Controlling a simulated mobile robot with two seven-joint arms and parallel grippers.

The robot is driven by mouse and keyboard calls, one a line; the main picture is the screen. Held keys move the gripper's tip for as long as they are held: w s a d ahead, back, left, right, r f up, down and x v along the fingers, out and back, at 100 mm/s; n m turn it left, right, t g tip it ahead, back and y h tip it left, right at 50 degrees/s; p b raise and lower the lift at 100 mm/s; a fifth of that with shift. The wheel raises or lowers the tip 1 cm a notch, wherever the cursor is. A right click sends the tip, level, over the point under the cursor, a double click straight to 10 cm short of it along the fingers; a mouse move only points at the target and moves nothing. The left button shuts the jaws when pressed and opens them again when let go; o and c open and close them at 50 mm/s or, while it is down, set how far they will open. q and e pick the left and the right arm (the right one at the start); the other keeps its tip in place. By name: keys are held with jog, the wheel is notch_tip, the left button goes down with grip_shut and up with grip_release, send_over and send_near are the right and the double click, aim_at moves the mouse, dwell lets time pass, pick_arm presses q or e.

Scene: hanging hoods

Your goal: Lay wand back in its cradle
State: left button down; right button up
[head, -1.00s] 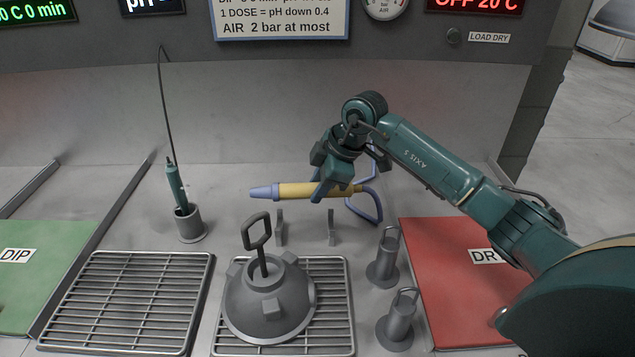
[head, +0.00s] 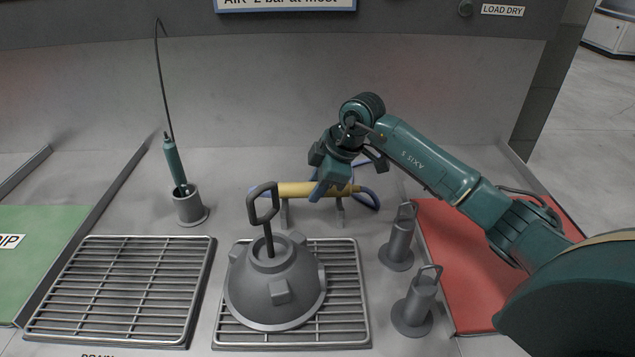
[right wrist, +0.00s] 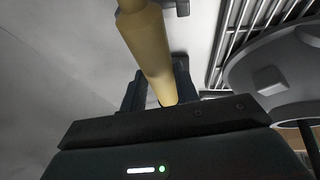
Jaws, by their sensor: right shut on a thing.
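The wand (head: 296,190) has a yellow body, a blue tip at its left end and a blue hose curling at its right end. My right gripper (head: 322,192) is shut on the wand's right part and holds it level. The cradle is two small grey posts, one left (head: 284,213) and one right (head: 340,212). The wand lies directly over them in the head view; whether it touches them I cannot tell. In the right wrist view the yellow wand (right wrist: 150,50) runs out from between my fingers. My left gripper is not in view.
A grey hood with a loop handle (head: 275,285) stands on a rack in front of the cradle. Two grey weights with handles (head: 400,245) stand to the right. A green probe (head: 174,165) sits in a holder at left. An empty rack (head: 120,290) and a red mat (head: 460,270) flank these.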

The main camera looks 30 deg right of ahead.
jog(key=shift+p, duration=0.55)
dwell(0.9)
jog(key=shift+f, duration=0.2)
jog(key=shift+f+b, duration=0.7)
jog(key=shift+f, duration=0.4)
jog(key=o, duration=1.2)
